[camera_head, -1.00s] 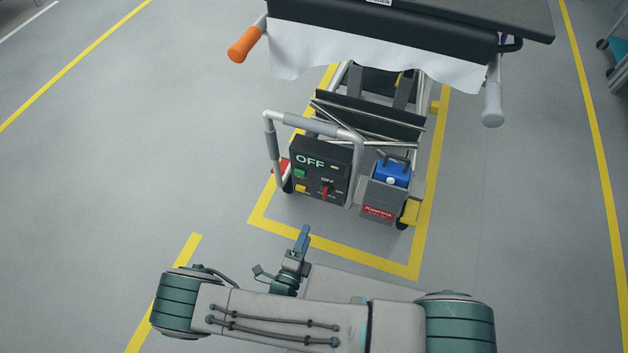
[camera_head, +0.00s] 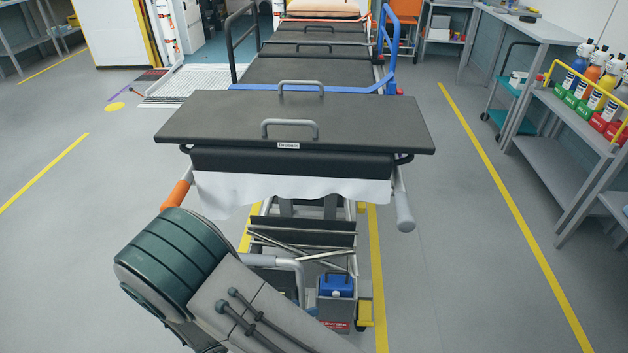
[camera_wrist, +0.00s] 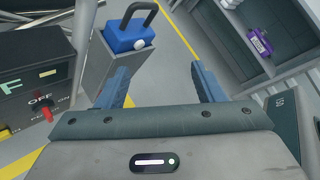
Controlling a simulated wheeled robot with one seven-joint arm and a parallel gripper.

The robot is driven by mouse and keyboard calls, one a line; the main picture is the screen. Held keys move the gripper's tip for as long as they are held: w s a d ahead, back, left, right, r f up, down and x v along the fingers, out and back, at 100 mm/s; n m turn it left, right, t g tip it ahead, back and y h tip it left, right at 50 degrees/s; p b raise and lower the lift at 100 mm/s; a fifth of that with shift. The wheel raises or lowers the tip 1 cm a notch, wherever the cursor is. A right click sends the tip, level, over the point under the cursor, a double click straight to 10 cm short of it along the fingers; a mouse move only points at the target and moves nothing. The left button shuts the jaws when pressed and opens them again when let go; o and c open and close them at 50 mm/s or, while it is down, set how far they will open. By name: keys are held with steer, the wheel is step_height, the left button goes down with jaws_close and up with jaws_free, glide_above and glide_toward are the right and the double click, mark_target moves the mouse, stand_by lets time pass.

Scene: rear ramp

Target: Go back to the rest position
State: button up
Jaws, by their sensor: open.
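My gripper (camera_wrist: 160,90) is open in the wrist view, with its two blue-grey fingers apart and nothing between them. A dark control box with a red switch (camera_wrist: 30,95) is at the left edge. In the head view my gripper is out of sight. My arm covers the lower left there and hides most of the control box. The blue box (camera_head: 336,286) shows at the foot of the stretcher (camera_head: 290,132).
The stretcher has an orange grip (camera_head: 176,194) and a grey grip (camera_head: 405,212). A ramp bed with blue rails (camera_head: 388,50) lies behind it. Shelves with bottles (camera_head: 590,110) stand at the right. A purple item (camera_wrist: 259,42) shows in the wrist view.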

steer(key=s+d+r+m+g+y+p, duration=0.1)
steer(key=d+r+m+y+p, duration=0.3)
steer(key=r+m, duration=0.6)
steer(key=s+d+r+m+g+y+p, duration=0.2)
steer(key=d+r+m, duration=0.6)
steer(key=r, duration=0.8)
steer(key=s+d+r+m+g+y+p, duration=0.1)
steer(key=s+d+r+m+y+p, duration=0.2)
steer(key=r+m, duration=1)
steer(key=d+m+y+p, duration=0.1)
steer(key=d+y+p, duration=0.1)
steer(key=d+p, duration=0.1)
steer(key=shift+s+d+g+y+p, duration=0.15)
steer(key=shift+d+g+y+p, duration=0.15)
steer(key=shift+d+y+p, duration=0.15)
steer(key=c, duration=0.6)
steer(key=shift+o, duration=0.2)
steer(key=shift+d+m, duration=0.1)
steer(key=shift+m, duration=0.2)
